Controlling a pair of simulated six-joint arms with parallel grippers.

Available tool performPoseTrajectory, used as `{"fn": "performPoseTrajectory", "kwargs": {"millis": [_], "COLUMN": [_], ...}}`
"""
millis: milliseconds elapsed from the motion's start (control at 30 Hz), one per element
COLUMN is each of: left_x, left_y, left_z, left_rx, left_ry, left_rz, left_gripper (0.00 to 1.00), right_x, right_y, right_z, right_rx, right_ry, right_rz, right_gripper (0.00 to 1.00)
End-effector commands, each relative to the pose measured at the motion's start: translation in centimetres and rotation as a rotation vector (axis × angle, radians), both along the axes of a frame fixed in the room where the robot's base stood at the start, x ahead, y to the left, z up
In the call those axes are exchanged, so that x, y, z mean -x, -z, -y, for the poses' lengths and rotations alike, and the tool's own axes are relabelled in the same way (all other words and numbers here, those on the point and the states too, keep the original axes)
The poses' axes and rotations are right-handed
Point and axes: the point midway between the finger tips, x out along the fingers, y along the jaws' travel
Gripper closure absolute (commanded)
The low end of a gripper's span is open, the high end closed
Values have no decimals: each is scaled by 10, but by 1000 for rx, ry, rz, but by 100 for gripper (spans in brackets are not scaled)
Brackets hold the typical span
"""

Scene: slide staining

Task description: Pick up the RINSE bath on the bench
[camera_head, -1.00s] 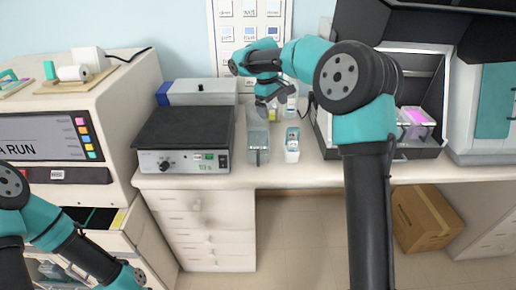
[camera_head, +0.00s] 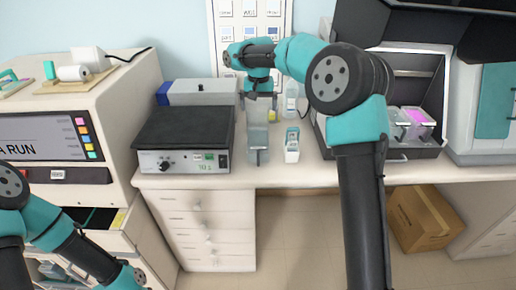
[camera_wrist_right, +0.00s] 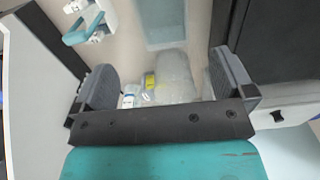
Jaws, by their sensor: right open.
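My right gripper (camera_head: 260,98) points down over the back of the bench, its jaws apart. In the right wrist view, the open gripper (camera_wrist_right: 165,82) has a clear container (camera_wrist_right: 173,78) in the space between its fingers; I cannot tell whether they touch it. A second clear, bluish bath (camera_head: 258,147) stands nearer the bench's front edge and also shows in the right wrist view (camera_wrist_right: 178,25). No RINSE label is readable on either container. My left arm shows at the lower left, but its gripper is not visible.
A hot plate (camera_head: 184,140) stands left of the baths. A white item with a teal face (camera_head: 292,145) stands close on their right. A bottle (camera_head: 291,97) and a small yellow-marked bottle (camera_head: 272,116) are behind. A dark-framed cabinet (camera_head: 425,152) is farther right.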

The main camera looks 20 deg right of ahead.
Motion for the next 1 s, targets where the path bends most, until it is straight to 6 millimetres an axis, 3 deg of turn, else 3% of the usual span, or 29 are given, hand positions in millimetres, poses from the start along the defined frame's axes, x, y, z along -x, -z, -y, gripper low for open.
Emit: {"fn": "performPoseTrajectory", "kwargs": {"millis": [700,1000], "left_x": [0,0], "left_y": [0,0], "left_z": [0,0], "left_rx": [0,0], "left_ry": [0,0], "left_rz": [0,0], "left_gripper": [57,57], "right_x": [1,0], "right_y": [109,120], "right_z": [0,0], "right_rx": [1,1], "right_ry": [-2,-1], "right_rz": [-3,-1], "right_gripper": [0,0]}}
